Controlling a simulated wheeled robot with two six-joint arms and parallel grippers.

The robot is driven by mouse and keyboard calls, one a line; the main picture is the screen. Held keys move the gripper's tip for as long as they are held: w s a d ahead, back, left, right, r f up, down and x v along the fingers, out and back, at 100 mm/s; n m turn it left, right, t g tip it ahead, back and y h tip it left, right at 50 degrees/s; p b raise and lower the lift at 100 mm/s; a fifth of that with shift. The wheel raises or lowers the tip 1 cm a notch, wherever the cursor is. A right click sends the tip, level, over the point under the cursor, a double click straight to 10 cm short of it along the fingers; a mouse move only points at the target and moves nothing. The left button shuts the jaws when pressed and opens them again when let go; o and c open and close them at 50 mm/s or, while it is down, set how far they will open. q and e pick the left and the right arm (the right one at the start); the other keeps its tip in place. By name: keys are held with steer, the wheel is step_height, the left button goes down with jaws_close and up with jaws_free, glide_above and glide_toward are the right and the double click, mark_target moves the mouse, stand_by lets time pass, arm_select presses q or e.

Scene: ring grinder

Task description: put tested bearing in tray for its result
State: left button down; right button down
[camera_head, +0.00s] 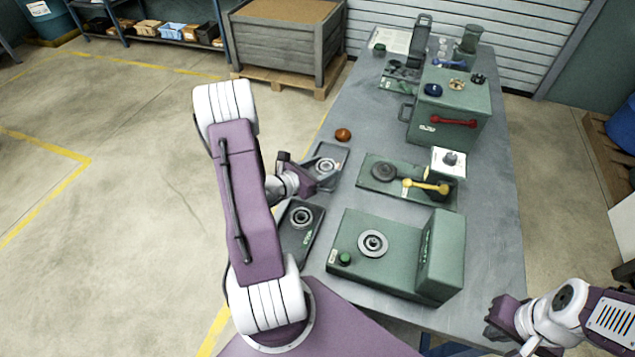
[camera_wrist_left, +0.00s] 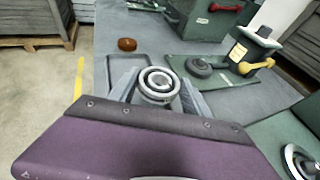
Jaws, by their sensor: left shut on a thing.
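My left gripper (camera_head: 322,170) is shut on a silver ring bearing (camera_head: 327,166). In the left wrist view the bearing (camera_wrist_left: 159,84) sits flat between the two fingers. The bearing is over the far grey tray (camera_head: 340,150); I cannot tell whether it touches the tray floor. The near dark tray (camera_head: 291,248) holds another bearing (camera_head: 301,216). The green tester (camera_head: 410,262) has a round metal seat (camera_head: 373,243) and a green button (camera_head: 345,258). My right gripper (camera_head: 503,316) is at the table's lower right, its jaws unclear.
An orange-brown knob (camera_head: 343,134) stands beyond the far tray. A green fixture with a yellow handle (camera_head: 427,186) is to the right. A green box with a red handle (camera_head: 447,122) stands further back. The table's right side (camera_head: 495,225) is clear.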

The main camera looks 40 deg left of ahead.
mark_target(318, 164)
arm_select(q)
steer(key=a, duration=0.1)
steer(key=w+a+f, duration=0.1)
steer(key=shift+w+a+f, duration=0.15)
steer(key=shift+a+f, duration=0.05)
steer(key=shift+a, duration=0.15)
step_height(318, 164, down, 4)
steer(key=shift+d+r, duration=0.1)
steer(key=shift+f, duration=0.25)
steer(key=c, duration=0.8)
jaws_free()
steer(key=shift+o, duration=0.2)
